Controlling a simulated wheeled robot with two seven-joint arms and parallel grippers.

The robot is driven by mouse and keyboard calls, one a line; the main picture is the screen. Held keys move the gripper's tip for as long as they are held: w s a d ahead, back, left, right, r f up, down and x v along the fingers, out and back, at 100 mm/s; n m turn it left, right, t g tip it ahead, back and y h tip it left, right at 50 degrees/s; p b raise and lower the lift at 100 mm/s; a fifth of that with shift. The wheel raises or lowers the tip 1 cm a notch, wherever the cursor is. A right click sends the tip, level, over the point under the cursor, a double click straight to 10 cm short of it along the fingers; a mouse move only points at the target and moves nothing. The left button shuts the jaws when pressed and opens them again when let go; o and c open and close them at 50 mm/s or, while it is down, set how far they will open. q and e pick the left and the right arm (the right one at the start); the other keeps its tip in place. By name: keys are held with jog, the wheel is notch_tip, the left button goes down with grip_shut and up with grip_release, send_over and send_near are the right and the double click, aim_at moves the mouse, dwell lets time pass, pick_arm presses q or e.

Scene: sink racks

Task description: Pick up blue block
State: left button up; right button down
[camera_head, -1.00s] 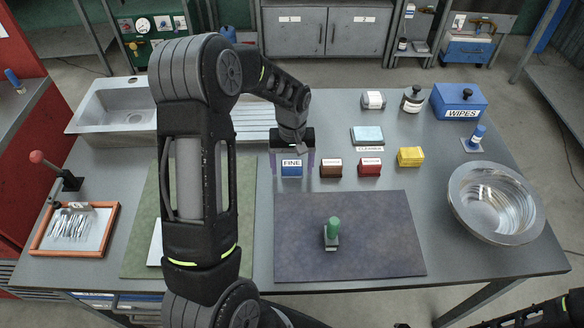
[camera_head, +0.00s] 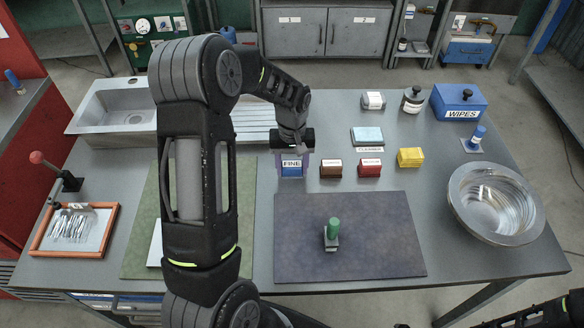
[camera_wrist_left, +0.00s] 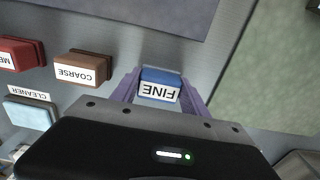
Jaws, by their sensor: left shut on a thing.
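The blue block (camera_head: 292,170), with a white label reading FINE, is on the grey table left of the brown block. My left gripper (camera_head: 292,165) reaches down over it from behind, and its purple fingers are shut on the block's two sides. In the left wrist view the blue block (camera_wrist_left: 160,88) sits between the fingertips of the left gripper (camera_wrist_left: 158,92), its label upside down. Whether the block is clear of the table cannot be told. My right gripper is not in view; only part of an arm shows at the bottom right.
A brown COARSE block (camera_head: 331,168), a red block (camera_head: 369,168) and a yellow block (camera_head: 410,157) stand to the right. A metal bowl (camera_head: 462,205) is at the right.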

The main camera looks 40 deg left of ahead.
aim_at(292, 166)
pick_arm(q)
notch_tip(292, 166, up, 10)
jog(key=shift+r+b, duration=0.1)
jog(key=shift+b, duration=0.8)
jog(key=o, duration=0.9)
jog(key=c, duration=0.6)
jog(key=shift+c, duration=0.4)
